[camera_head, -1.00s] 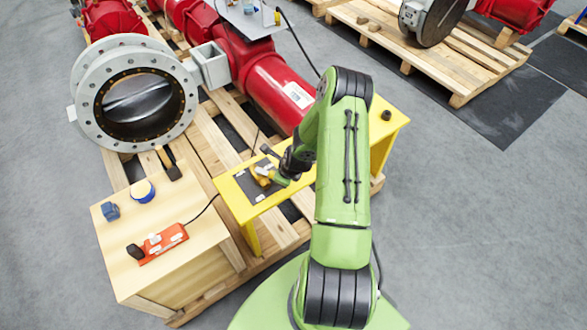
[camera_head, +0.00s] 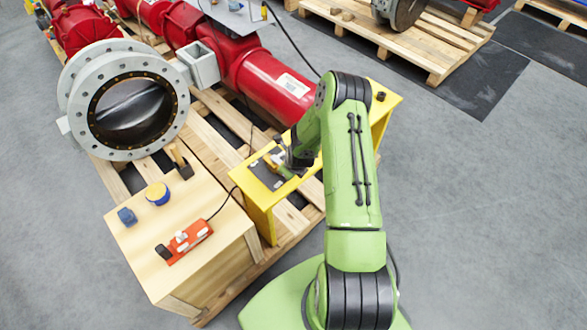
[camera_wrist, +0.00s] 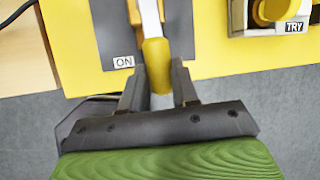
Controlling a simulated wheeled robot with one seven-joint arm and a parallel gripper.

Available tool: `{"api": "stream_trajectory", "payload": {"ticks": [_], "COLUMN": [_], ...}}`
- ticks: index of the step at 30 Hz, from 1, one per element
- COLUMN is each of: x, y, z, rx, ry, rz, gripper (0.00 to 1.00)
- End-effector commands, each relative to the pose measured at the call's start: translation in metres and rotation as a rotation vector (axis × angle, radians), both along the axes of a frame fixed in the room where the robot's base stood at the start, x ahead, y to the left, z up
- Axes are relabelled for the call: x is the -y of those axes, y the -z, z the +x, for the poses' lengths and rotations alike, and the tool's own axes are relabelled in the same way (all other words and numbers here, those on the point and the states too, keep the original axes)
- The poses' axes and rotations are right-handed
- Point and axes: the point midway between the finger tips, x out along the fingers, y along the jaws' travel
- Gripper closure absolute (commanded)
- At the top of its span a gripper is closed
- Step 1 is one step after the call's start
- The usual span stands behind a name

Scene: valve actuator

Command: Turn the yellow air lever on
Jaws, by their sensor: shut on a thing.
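The yellow air lever (camera_wrist: 155,56) shows in the wrist view, with its pale arm running up out of the picture over a dark grey plate (camera_wrist: 117,30). Its yellow grip lies beside a white ON label (camera_wrist: 123,62). My gripper (camera_wrist: 157,80) is shut on the lever, with one dark finger on each side of the grip. In the head view my gripper (camera_head: 284,165) is low over the yellow stand (camera_head: 258,198). There the lever is small and mostly hidden by my gripper.
A wooden box (camera_head: 165,225) with an orange device (camera_head: 188,241) stands left of the stand. A large flanged valve (camera_head: 130,108) lies behind. Grey floor is open at right.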

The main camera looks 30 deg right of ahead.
Motion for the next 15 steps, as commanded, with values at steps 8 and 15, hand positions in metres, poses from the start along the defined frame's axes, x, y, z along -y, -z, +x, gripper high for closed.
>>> {"api": "stream_trajectory", "payload": {"ticks": [8, 15], "x": [0.0002, 0.0000], "y": [-0.0001, 0.0000], "z": [0.0004, 0.0002], "rx": [0.001, 0.001], "ry": [0.002, 0.002], "rz": [0.001, 0.001], "gripper": [1.00, 0.45]}}
